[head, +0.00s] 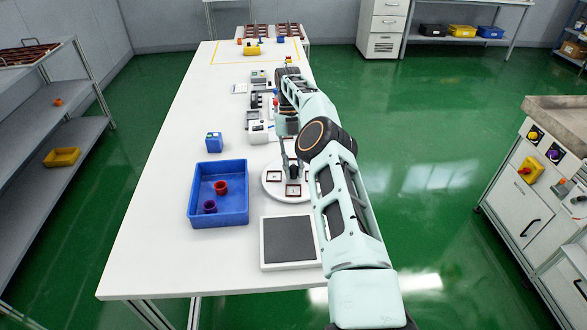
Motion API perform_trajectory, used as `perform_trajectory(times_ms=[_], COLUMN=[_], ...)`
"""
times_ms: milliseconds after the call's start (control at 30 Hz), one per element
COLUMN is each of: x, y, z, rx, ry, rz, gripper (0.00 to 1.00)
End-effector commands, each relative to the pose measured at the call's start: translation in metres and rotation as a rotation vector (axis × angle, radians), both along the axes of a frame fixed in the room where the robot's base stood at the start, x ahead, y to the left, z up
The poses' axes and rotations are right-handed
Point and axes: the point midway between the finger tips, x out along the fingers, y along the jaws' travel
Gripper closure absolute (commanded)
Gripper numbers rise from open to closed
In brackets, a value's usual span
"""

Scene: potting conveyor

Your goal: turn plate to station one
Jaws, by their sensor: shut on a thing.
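The plate is a white round disc (271,187) on the table, with red-edged dark square marks (293,190) on it. My arm covers its right side. My gripper (291,172) is dark and points down at the middle of the plate. It is shut on a part of the plate near its centre. The fingertips and the held part are small and partly hidden, so the exact grip is unclear.
A blue tray (193,190) with a red pot (220,187) and a purple pot (209,206) stands left of the plate. A grey-topped square pad (262,242) lies in front. A blue box (214,142) and white devices (258,131) stand behind. The table's left side is clear.

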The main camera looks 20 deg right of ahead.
Motion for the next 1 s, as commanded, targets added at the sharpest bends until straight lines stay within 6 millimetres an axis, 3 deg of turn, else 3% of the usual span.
perform_trajectory(times_ms=[533,567,600,1000], x=[-0.0004,-0.0004,-0.0004,-0.0001], y=[-0.0003,-0.0003,-0.0003,-0.0002], z=[-0.0007,-0.0007,-0.0007,-0.0004], rx=[-0.001,-0.001,-0.001,-0.001], ry=[0.001,0.001,0.001,0.0], rz=[0.018,0.018,0.018,0.008], gripper=[1.0,0.8,0.75,0.74])
